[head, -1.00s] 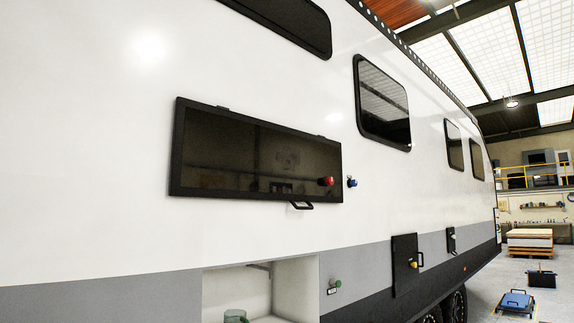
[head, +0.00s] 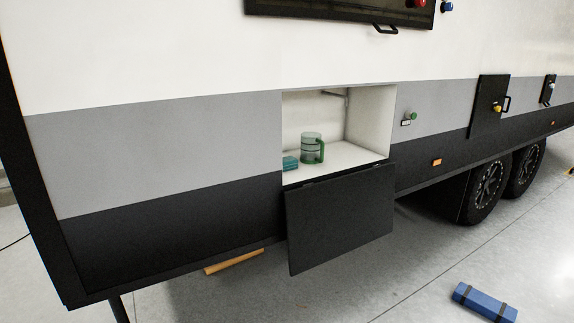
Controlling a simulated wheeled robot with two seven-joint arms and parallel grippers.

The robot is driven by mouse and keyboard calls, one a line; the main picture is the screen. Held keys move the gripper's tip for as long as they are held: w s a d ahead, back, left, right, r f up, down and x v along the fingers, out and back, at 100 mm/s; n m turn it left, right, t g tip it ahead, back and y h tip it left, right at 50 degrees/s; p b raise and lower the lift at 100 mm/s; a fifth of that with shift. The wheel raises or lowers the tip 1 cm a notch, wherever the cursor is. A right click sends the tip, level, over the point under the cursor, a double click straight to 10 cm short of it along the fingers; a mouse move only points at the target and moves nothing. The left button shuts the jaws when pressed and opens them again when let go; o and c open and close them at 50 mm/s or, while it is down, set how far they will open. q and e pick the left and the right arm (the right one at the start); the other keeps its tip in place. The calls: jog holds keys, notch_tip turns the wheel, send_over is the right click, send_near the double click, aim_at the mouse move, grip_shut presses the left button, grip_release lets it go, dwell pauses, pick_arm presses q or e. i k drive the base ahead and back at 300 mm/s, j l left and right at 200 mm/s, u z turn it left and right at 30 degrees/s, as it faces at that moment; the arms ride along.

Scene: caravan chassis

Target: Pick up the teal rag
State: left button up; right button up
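The teal rag (head: 290,163) is a small folded block at the left front of the white open compartment (head: 365,157) in the caravan's side. It lies on the compartment floor, left of a green-tinted clear mug (head: 311,149) with its handle to the right. The compartment's left edge may hide part of the rag. Neither of my grippers shows in the head view.
The compartment's black door (head: 340,220) hangs open below the opening. A green knob (head: 411,117) is on the wall to the right. A blue case (head: 485,302) lies on the floor at lower right. A wooden piece (head: 234,262) lies under the caravan. The floor in front is mostly clear.

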aim_at(289, 163)
jog(key=i+l+u, duration=0.15)
jog(key=u, duration=0.3)
jog(key=i+l+u, duration=0.1)
jog(key=l, duration=0.25)
jog(key=i+l+u, duration=0.25)
jog(key=i+l, duration=0.15)
jog(key=l, duration=0.3)
jog(key=i+l+u, duration=0.15)
jog(key=l, duration=0.25)
jog(key=i+l+u, duration=0.1)
jog(key=l, duration=0.3)
